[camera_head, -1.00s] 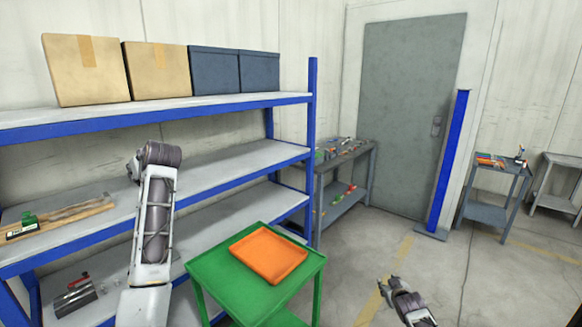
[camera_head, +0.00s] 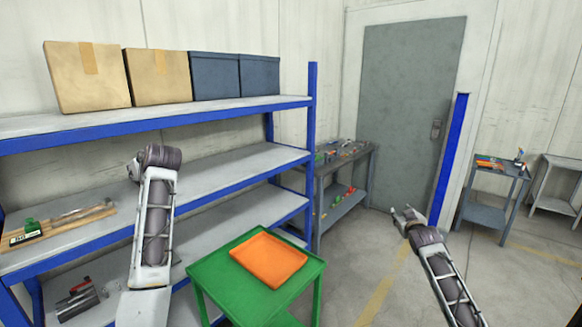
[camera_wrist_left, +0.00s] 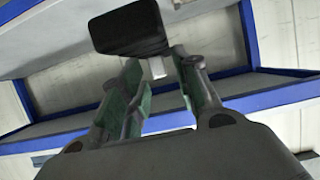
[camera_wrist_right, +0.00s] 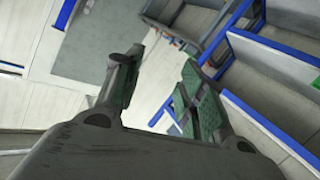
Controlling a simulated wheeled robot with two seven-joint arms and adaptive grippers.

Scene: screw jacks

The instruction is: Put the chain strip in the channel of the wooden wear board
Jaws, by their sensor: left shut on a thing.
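A long wooden board (camera_head: 88,219) lies on the middle shelf at far left, probably the wear board. A greyish strip runs along it, but I cannot tell whether this is the bare channel or a chain. No chain strip can be made out for certain. My left gripper (camera_wrist_left: 158,74) is shut on a black block (camera_wrist_left: 130,28) with a small pale part below it; what it is I cannot tell. My left arm hides this gripper in the head view. My right gripper (camera_head: 405,213) is raised right of the green table; its fingers stand apart and empty in the right wrist view (camera_wrist_right: 160,66).
A green table (camera_head: 225,276) with an orange tray (camera_head: 268,260) stands in front of the blue-edged shelf rack (camera_head: 240,165). A green item (camera_head: 32,227) sits at the board's left end. Grey metal parts (camera_head: 78,303) lie below.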

